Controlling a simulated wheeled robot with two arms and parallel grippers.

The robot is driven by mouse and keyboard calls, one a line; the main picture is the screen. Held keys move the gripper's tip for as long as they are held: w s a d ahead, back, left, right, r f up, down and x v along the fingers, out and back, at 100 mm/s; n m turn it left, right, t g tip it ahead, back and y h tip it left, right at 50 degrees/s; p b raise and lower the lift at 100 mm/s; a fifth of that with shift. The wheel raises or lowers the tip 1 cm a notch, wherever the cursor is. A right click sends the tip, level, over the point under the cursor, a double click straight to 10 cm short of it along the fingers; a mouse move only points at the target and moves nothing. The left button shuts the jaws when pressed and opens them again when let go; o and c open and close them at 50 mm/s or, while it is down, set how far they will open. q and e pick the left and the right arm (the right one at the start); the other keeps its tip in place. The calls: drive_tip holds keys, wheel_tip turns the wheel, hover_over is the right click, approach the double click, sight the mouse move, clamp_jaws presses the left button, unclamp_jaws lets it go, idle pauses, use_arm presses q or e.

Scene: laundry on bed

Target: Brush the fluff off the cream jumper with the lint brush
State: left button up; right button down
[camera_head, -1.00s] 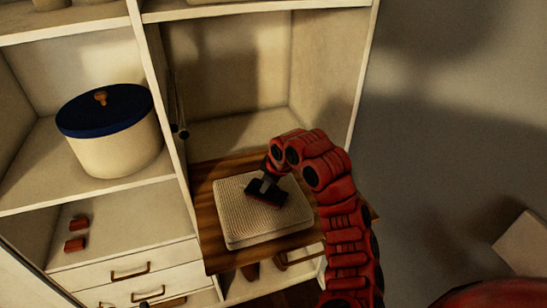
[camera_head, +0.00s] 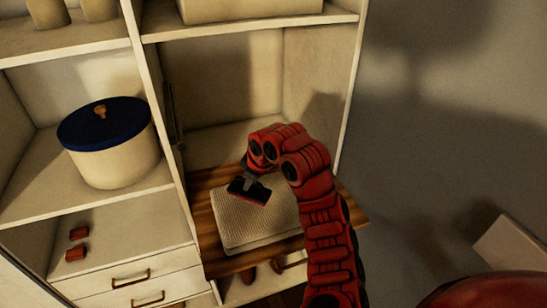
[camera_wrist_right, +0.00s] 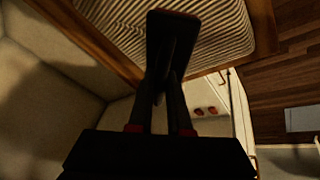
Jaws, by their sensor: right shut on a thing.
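The cream jumper (camera_head: 252,220) lies folded as a flat ribbed square on a wooden board. Its ribbing also shows in the right wrist view (camera_wrist_right: 222,30). My right gripper (camera_head: 255,176) is shut on the lint brush (camera_head: 248,190), a dark, flat-headed tool with a reddish edge. The brush head is over the jumper's far left part; I cannot tell whether it touches the cloth. In the right wrist view the brush (camera_wrist_right: 168,38) stands out from between the fingers. No fluff can be made out. My left gripper is not in view.
The wooden board (camera_head: 222,262) juts out from a cream shelf unit. A cream pot with a blue lid (camera_head: 104,124) stands on the left shelf. Two small red-brown blocks (camera_head: 77,244) lie below it. Drawers with handles (camera_head: 131,279) are under them. The shelf compartment behind the jumper looks empty.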

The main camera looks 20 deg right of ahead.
wheel_tip(320, 180, up, 2)
drive_tip(key=shift+p, duration=0.6)
drive_tip(key=shift+d+r, duration=0.15)
